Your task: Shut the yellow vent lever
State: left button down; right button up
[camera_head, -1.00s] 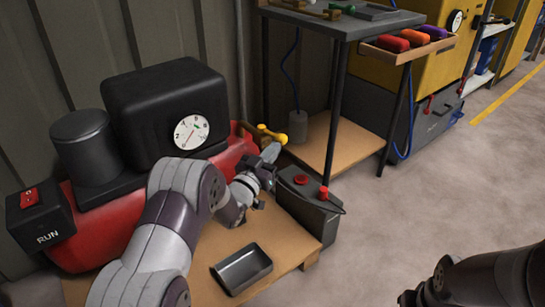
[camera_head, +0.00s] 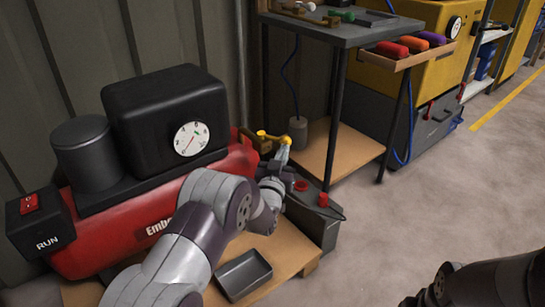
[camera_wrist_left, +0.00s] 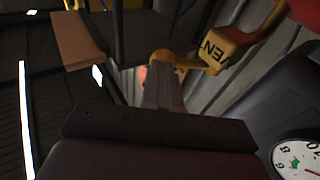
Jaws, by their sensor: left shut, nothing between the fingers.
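The yellow vent lever (camera_head: 272,137) sticks out at the right end of the red compressor tank (camera_head: 120,220). In the left wrist view its yellow block with black lettering (camera_wrist_left: 222,50) and a rounded yellow knob (camera_wrist_left: 162,56) show. My left gripper (camera_head: 284,154) is shut and empty, with its fingertips at the knob end of the lever. In the wrist view the shut fingers (camera_wrist_left: 163,84) reach up to the knob; whether they touch it I cannot tell. Of my right arm only a dark part shows at the bottom right of the head view.
A dark metal tray (camera_head: 243,274) lies on the wooden pallet below my left arm. A grey box with red knobs (camera_head: 318,222) stands beside the gripper. A dark-topped bench (camera_head: 345,32) stands behind it. The floor at right is clear.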

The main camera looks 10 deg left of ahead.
pick_arm(q)
jog(key=w+d+n+g+y+p, duration=0.1)
jog(key=w+n+g+y, duration=0.2)
jog(key=w+n+y, duration=0.4)
jog(key=shift+w+n+g+y, duration=0.35)
jog(key=shift+w+y, duration=1.2)
jog(key=shift+y, duration=1.25)
pick_arm(e)
jog(key=shift+w+a+r, duration=0.15)
jog(key=shift+w+r, duration=0.4)
